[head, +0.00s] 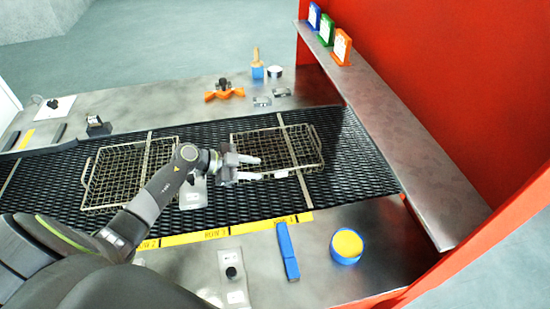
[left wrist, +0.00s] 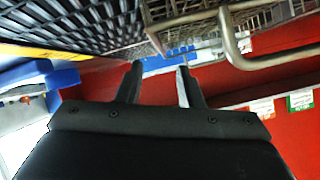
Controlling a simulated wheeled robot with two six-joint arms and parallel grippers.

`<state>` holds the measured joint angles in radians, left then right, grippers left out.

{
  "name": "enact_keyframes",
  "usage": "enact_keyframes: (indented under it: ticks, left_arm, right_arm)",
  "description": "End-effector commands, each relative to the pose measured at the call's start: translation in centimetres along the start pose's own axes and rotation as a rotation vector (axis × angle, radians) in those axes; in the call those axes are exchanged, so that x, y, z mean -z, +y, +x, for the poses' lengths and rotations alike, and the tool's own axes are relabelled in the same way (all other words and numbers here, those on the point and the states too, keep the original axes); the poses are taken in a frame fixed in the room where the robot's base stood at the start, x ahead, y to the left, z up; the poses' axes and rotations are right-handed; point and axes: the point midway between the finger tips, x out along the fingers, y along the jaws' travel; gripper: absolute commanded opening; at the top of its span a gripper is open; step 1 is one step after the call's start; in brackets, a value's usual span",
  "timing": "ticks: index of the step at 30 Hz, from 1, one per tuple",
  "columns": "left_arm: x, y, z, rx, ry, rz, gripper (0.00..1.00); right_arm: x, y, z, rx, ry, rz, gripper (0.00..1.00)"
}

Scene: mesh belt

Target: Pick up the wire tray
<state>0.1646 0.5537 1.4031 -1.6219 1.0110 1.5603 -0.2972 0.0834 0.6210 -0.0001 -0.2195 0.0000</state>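Two wire trays lie on the black mesh belt (head: 365,165). One wire tray (head: 298,150) is right of centre in the head view, and another wire tray (head: 118,172) is to the left, partly behind my left arm. My left gripper (head: 260,168) is over the near left part of the right tray, its fingers apart and nothing visible between them. In the left wrist view the open fingers (left wrist: 160,67) show below a tray's bent wire handle (left wrist: 232,42), apart from it in the picture. Whether they touch the tray is unclear. My right gripper is not in view.
A red wall (head: 450,80) and metal shelf (head: 400,135) with coloured card holders stand at the right. An orange clamp-like object (head: 224,94) and blue brush (head: 257,68) are on the far ledge. A blue bar (head: 287,250) and yellow-topped blue tub (head: 347,245) are on the near ledge.

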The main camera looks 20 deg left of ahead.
Motion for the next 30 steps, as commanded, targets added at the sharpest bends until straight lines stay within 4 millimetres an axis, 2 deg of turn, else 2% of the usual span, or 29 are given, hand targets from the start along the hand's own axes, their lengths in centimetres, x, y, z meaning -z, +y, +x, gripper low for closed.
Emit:
enact_keyframes:
  ticks: [5, 13, 18, 29, 30]
  left_arm:
    - [-0.1, 0.0, 0.9, 0.000, 0.000, 0.000, 0.33]
    - [-0.3, 0.2, 4.6, 0.000, 0.002, 0.002, 0.33]
    - [-0.2, 0.1, 6.2, 0.000, 0.000, 0.001, 0.33]
    - [0.1, 0.0, 6.6, 0.000, -0.002, -0.001, 0.33]
    - [0.1, 0.0, 6.6, 0.000, -0.002, -0.001, 0.31]
  right_arm:
    - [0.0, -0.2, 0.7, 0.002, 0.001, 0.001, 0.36]
    - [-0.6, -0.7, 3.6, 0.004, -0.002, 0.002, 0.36]
    - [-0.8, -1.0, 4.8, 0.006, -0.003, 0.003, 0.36]
    - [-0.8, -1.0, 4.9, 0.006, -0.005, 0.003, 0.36]
    - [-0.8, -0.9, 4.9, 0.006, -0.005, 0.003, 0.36]
